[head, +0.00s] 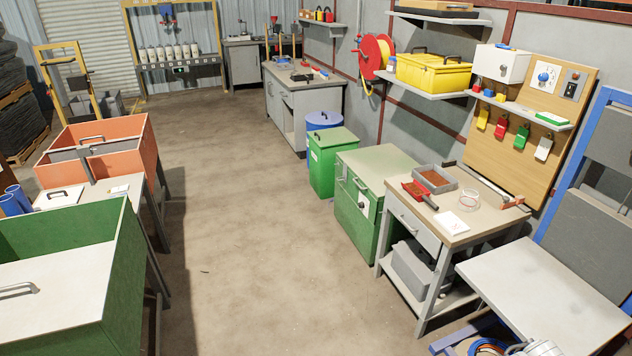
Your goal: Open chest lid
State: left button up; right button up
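A green chest (350,214) stands on the floor at right of centre, against the low wall. Its pale green lid (376,169) lies flat and looks shut. I cannot tell whether that fitting is fastened. Neither of my grippers shows in the head view.
A smaller green lidded bin (334,143) stands beyond the chest, with a blue drum (323,121) behind. A workbench (444,231) with trays stands close on the near side. Orange (142,138) and green (118,283) bins line the left. The middle floor is clear.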

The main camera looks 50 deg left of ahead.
aim_at(370, 165)
jog(key=u, duration=1.55)
jog(key=i+j+z, duration=0.1)
jog(key=z, duration=0.5)
jog(key=i+j+z, duration=0.35)
jog(key=j, duration=0.25)
jog(key=i+j+z, duration=0.15)
jog(key=j, duration=0.2)
jog(key=i+j, duration=0.15)
jog(key=j, duration=0.25)
jog(key=i+j+z, duration=0.1)
jog(key=j, duration=0.25)
jog(key=i+j, duration=0.25)
jog(key=j, duration=0.15)
jog(key=i+j+z, duration=0.1)
jog(key=j, duration=0.3)
jog(key=i+j+z, duration=0.1)
jog(key=j, duration=0.3)
jog(key=i+j, duration=0.25)
jog(key=j, duration=0.15)
jog(key=i+j, duration=0.1)
jog(key=j, duration=0.3)
jog(key=i+j, duration=0.15)
jog(key=j, duration=0.25)
jog(key=i+j, duration=0.1)
jog(key=j, duration=0.3)
jog(key=i+j, duration=0.15)
jog(key=j, duration=0.2)
